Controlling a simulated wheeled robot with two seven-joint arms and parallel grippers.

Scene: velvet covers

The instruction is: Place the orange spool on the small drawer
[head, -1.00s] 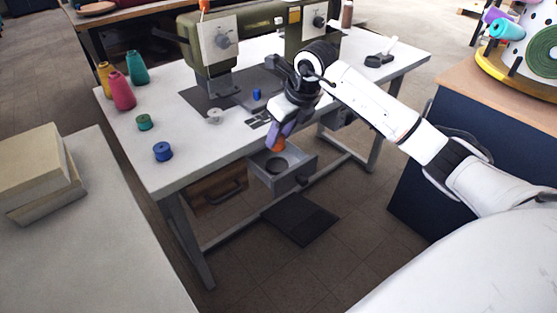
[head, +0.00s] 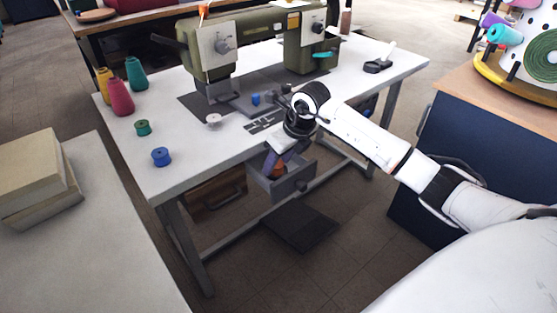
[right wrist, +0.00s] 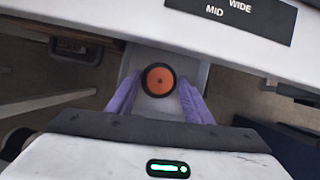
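The orange spool (head: 277,171) is down inside the small grey drawer (head: 292,186), which stands pulled out under the table front. In the right wrist view the spool (right wrist: 159,80) shows end-on as an orange disc with a dark ring around it. My right gripper (head: 275,163) reaches down over the drawer from the table edge. In the right wrist view its purple fingers (right wrist: 159,88) stand apart on either side of the ring, with small gaps, so it looks open. The fingers partly hide the spool in the head view. My left gripper is not in view.
The white table (head: 185,180) edge lies close behind my right gripper. A green sewing machine (head: 260,30), a blue spool (head: 161,157), a green spool (head: 142,128) and several cones stand on it. A wooden drawer (head: 217,193) is left of the grey one. A dark pedal (head: 300,227) lies below.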

